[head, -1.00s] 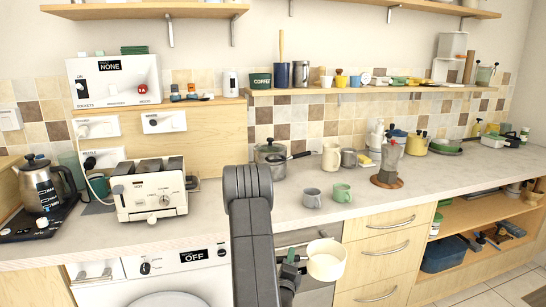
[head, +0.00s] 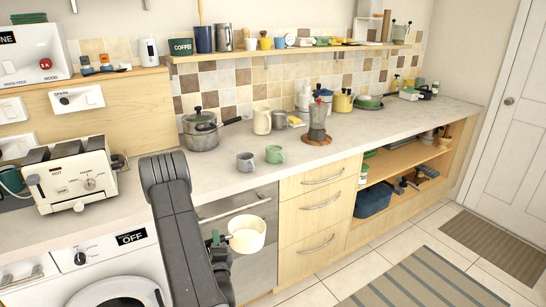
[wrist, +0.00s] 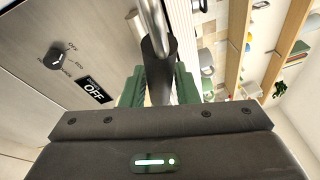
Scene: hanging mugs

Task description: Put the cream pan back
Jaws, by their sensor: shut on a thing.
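The pan's bowl cannot be made out in the wrist view. Where the pan belongs cannot be told from these frames.
The counter (head: 225,178) holds a grey pot (head: 201,134), a grey mug (head: 245,162), a green mug (head: 274,154) and a moka pot (head: 317,122). Open shelves (head: 400,170) with a blue bin (head: 374,199) are at the right. The floor (head: 365,250) there is free.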

